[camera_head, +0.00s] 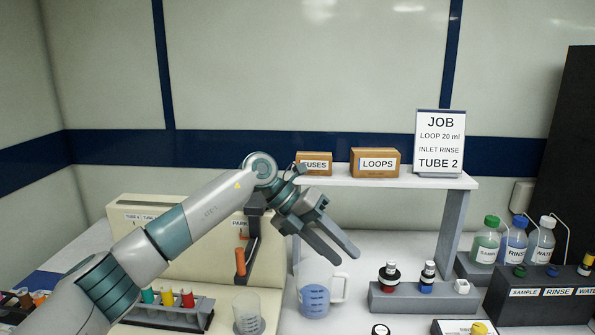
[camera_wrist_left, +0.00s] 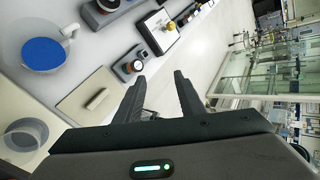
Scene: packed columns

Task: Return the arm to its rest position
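My left arm (camera_head: 190,215) comes in from the left and reaches up over the bench. Its gripper (camera_head: 340,253) is in the air above and behind a jug of blue liquid (camera_head: 315,300) in the head view, fingers parted with nothing between them. In the left wrist view the two fingers of my left gripper (camera_wrist_left: 158,88) stand apart and empty. The jug shows at the upper left of that view (camera_wrist_left: 42,54). My right gripper is in neither view.
A shelf (camera_head: 440,180) holds two boxes, FUSES (camera_head: 314,165) and LOOPS (camera_head: 376,164), and a job sign (camera_head: 440,142). A rack of colored-capped tubes (camera_head: 165,315) and a clear beaker (camera_head: 248,315) stand at front. Capped bottles (camera_head: 513,240) are right. A grey block with fittings (camera_head: 410,299) is center right.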

